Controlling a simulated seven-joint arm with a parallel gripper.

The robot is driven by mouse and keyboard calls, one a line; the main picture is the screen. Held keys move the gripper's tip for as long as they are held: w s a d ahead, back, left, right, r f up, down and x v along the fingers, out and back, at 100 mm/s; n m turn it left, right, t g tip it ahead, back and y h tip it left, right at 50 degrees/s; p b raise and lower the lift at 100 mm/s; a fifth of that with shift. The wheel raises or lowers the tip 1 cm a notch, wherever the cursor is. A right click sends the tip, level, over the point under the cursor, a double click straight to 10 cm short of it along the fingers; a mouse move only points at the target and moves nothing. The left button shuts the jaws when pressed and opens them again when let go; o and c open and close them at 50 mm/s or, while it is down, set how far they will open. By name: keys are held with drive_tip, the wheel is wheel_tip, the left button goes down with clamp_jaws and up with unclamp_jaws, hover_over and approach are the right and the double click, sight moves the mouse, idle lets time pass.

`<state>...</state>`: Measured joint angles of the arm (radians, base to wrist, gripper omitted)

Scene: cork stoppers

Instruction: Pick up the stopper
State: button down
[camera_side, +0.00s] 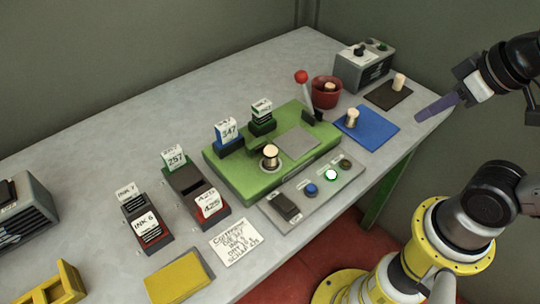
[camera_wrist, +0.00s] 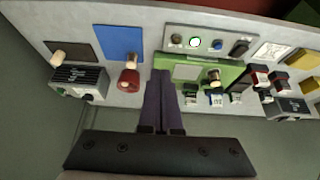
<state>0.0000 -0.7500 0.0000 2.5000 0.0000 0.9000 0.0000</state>
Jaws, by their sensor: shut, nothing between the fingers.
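Several cork stoppers are in view. One stopper (camera_side: 270,154) stands on the green machine (camera_side: 232,178); it also shows in the wrist view (camera_wrist: 213,75). Another stopper (camera_side: 352,119) stands on the blue mat (camera_side: 376,128), and another (camera_side: 399,81) on the dark mat (camera_side: 384,97). A further stopper (camera_side: 330,87) is in the red bowl (camera_side: 326,98).
A grey control box (camera_side: 364,68) stands at the back right. A lever with a red knob (camera_side: 301,76) rises beside the bowl. A button panel (camera_side: 312,193) lies before the green machine. Labelled ink holders (camera_side: 147,230) and a yellow block (camera_side: 180,276) are at left. The back left tabletop is clear.

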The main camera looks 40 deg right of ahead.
drive_tip(key=c, duration=0.8)
unclamp_jaws()
drive_tip(key=shift+o, duration=0.2)
